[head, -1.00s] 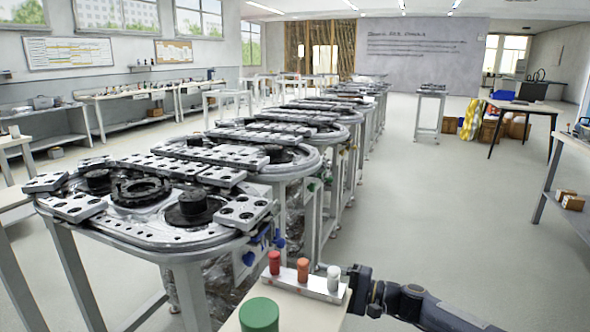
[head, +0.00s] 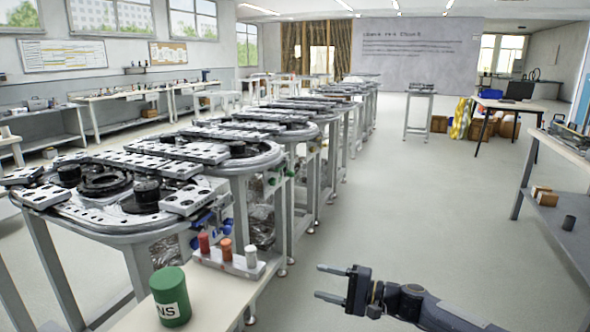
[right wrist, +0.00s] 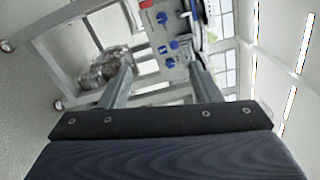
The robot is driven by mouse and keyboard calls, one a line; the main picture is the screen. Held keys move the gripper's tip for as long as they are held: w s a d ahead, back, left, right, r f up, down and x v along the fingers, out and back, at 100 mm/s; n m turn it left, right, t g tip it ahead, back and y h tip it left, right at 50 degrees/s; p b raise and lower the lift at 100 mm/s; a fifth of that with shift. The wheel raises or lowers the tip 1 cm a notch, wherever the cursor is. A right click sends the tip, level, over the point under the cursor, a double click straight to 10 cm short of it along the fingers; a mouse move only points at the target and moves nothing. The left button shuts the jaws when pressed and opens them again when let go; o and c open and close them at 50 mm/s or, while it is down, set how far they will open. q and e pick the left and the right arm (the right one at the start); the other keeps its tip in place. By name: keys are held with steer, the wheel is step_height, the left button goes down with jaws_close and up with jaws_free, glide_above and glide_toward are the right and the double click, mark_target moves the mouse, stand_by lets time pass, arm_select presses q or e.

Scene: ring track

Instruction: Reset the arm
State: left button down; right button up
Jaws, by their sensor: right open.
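My right gripper (head: 326,282) reaches in from the lower right of the head view. Its two fingers are apart and point left, with nothing between them. It hangs over open floor, to the right of the small bench and apart from it. In the right wrist view its two fingers (right wrist: 160,85) stand spread, with only distant table legs and blue fittings behind them. My left gripper is not in view.
A small bench (head: 130,318) holds a green container (head: 170,297) and a rack (head: 229,263) with red, orange and white pegs. A ring-track table (head: 125,225) stands left, with a row behind. A side table (head: 570,150) stands right. The aisle floor (head: 430,200) is clear.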

steer(key=s+a+r+n+g+h, duration=0.1)
steer(key=s+a+n+g+h, duration=0.15)
steer(key=s, duration=0.35)
steer(key=s+a+n+g+h, duration=0.1)
steer(key=s+n+g+h, duration=0.15)
steer(key=s, duration=0.35)
steer(key=s+d+t+h, duration=0.1)
steer(key=s+d+h, duration=0.3)
steer(key=s, duration=0.5)
steer(key=s+d+r+t+h, duration=0.1)
steer(key=s+d+t, duration=0.1)
steer(key=s+d, duration=0.55)
steer(key=s+d+t+h, duration=0.1)
steer(key=s+d+h, duration=0.25)
steer(key=s, duration=0.75)
arm_select(q)
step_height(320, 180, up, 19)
steer(key=p, duration=1.9)
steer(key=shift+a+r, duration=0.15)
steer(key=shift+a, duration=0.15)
arm_select(e)
step_height(320, 180, up, 20)
steer(key=shift+d+f+y, duration=0.25)
steer(key=shift+d+y, duration=0.05)
steer(key=shift+y, duration=0.05)
